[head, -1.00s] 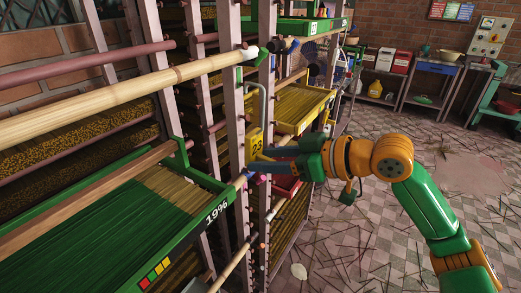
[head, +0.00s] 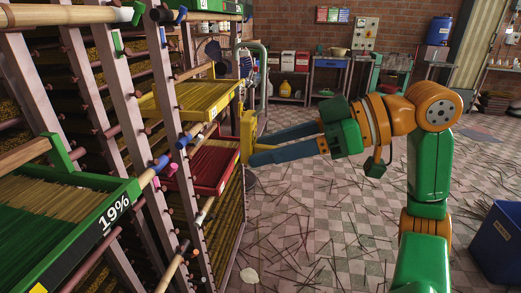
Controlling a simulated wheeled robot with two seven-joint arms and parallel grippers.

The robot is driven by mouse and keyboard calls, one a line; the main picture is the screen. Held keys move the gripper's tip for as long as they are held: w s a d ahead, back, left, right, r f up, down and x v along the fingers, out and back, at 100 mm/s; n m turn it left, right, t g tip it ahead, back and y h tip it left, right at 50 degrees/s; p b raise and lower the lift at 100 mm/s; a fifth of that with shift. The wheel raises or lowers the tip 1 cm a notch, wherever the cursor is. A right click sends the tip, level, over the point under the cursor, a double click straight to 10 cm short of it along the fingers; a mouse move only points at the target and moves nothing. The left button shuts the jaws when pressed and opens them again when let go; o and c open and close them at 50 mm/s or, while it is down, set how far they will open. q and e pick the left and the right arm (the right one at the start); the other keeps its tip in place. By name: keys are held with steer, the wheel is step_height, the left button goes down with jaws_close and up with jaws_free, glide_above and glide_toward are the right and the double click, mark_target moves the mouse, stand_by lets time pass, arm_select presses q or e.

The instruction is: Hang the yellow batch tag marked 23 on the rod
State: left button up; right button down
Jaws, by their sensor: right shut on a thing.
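The yellow batch tag (head: 247,132) hangs edge-on at the tips of my right gripper (head: 256,149), whose blue fingers are shut on it. Its number is not readable now. A grey-green hook (head: 264,68) rises above the tag and bends over to the left at the top. Tag and hook are in the air just right of the rack, beside the yellow tray's front end. Several rods with coloured end caps stick out of the rack, such as a blue-capped one (head: 158,164); I cannot tell which one the task means. My left gripper is not in view.
The rack holds a green tray marked 19% (head: 115,212), a yellow tray (head: 193,102) and a red tray (head: 213,167). A blue bin (head: 497,247) stands at the right.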

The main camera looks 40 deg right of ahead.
steer(key=shift+r+p, duration=0.4)
steer(key=shift+r, duration=0.35)
steer(key=shift+s+d+f+b, duration=0.2)
steer(key=shift+s+d+b, duration=0.15)
steer(key=shift+b, duration=0.1)
steer(key=s+d+b, duration=0.2)
steer(key=s+d, duration=0.2)
steer(key=s, duration=0.2)
steer(key=shift+s+d, duration=0.2)
steer(key=shift+d, duration=0.2)
